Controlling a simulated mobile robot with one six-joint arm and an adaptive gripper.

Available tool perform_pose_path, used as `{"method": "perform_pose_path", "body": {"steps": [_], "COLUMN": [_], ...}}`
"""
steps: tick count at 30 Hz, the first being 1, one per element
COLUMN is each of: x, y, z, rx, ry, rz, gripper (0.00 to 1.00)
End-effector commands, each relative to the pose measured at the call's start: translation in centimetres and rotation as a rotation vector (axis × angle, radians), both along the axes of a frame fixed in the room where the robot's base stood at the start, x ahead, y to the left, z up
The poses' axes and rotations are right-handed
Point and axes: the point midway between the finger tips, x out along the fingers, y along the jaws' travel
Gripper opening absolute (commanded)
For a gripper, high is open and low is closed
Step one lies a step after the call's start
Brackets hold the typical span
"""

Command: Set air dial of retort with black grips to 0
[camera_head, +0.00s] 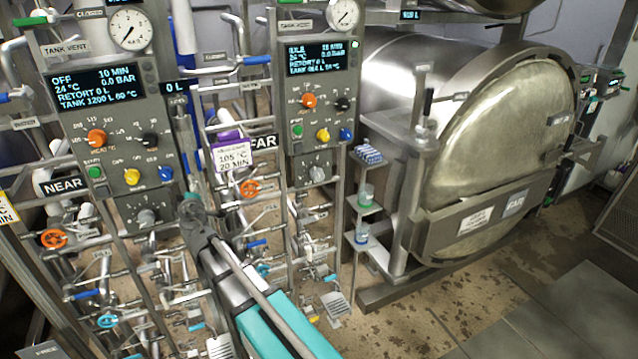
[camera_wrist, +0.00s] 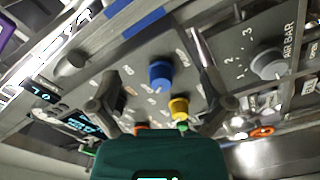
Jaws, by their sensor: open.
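Two control panels stand side by side in the head view: one by the NEAR sign (camera_head: 63,184), one by the FAR sign (camera_head: 262,143). Each has a grey lower dial, the near panel's dial (camera_head: 147,218) and the far panel's dial (camera_head: 317,173). My gripper (camera_head: 190,208) is just right of the near dial. In the wrist view my gripper (camera_wrist: 160,85) is open and empty, its fingers either side of a blue button (camera_wrist: 160,74). A grey AIR BAR dial (camera_wrist: 268,64) marked 1, 2, 3 lies right of the fingers; its exact setting is unclear. I cannot tell which retort has black grips.
Pipes and valves with orange handwheels (camera_head: 54,239) crowd below the panels. The near display (camera_head: 100,88) reads OFF. A large retort door (camera_head: 515,120) and a small shelf with cups (camera_head: 365,195) stand right. The floor at lower right is clear.

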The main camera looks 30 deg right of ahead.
Motion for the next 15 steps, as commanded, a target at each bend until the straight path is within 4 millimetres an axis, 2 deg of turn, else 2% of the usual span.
{"method": "perform_pose_path", "body": {"steps": [1,15], "x": [0.4,1.6], "y": [-1.8,-15.4], "z": [-0.9,-4.7], "rx": [0.024,0.259], "ry": [-0.001,-0.01], "rz": [-0.004,-0.004], "gripper": [1.0,1.0]}}
